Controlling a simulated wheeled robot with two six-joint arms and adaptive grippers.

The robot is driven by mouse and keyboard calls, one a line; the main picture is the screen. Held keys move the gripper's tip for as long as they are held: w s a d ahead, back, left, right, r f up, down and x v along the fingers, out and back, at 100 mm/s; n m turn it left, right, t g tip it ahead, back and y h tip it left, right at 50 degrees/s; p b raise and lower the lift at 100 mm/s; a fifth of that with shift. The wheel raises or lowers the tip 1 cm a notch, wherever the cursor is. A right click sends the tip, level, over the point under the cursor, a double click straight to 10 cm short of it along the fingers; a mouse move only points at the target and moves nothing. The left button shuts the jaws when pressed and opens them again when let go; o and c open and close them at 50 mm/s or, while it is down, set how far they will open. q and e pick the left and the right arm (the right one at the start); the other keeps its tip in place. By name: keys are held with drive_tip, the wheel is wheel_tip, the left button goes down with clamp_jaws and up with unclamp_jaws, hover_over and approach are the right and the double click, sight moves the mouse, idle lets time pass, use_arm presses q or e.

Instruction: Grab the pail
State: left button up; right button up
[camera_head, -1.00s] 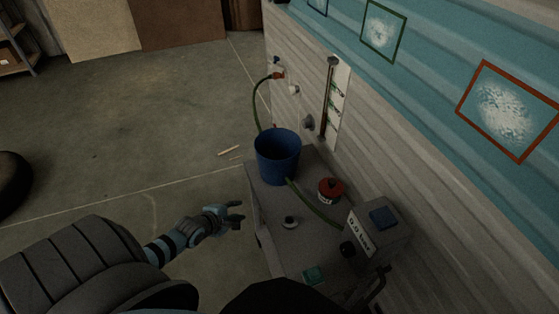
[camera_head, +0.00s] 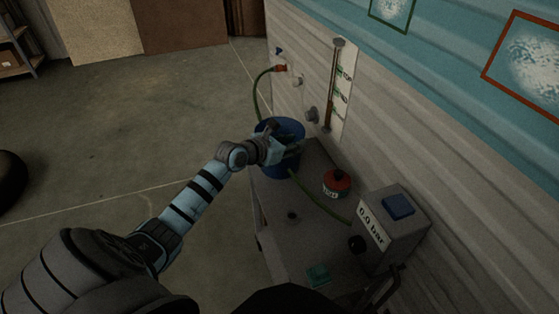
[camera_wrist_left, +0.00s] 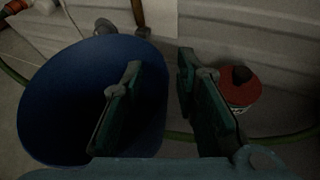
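The blue pail (camera_head: 294,128) stands at the far end of a grey cart top by the wall, partly hidden by my left gripper (camera_head: 292,149). In the left wrist view the pail (camera_wrist_left: 60,100) fills the left side. There my left gripper (camera_wrist_left: 160,65) is open, its two green fingers apart with nothing held between them. One finger overlaps the pail's inside and the other shows to the right of the pail, so the right part of the rim lies between them in the picture. I cannot tell whether either finger touches it. My right gripper is not in view.
A red-topped can (camera_head: 337,183) and a green hose (camera_head: 315,202) are right of the pail on the cart top (camera_head: 290,250). A gauge box (camera_head: 390,226) reading 0.0 bar stands nearer. The panelled wall (camera_head: 450,190) bounds the right.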

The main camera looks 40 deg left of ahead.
use_arm(q)
drive_tip(key=shift+x, duration=1.1)
drive_tip(key=shift+s, duration=0.15)
clamp_jaws()
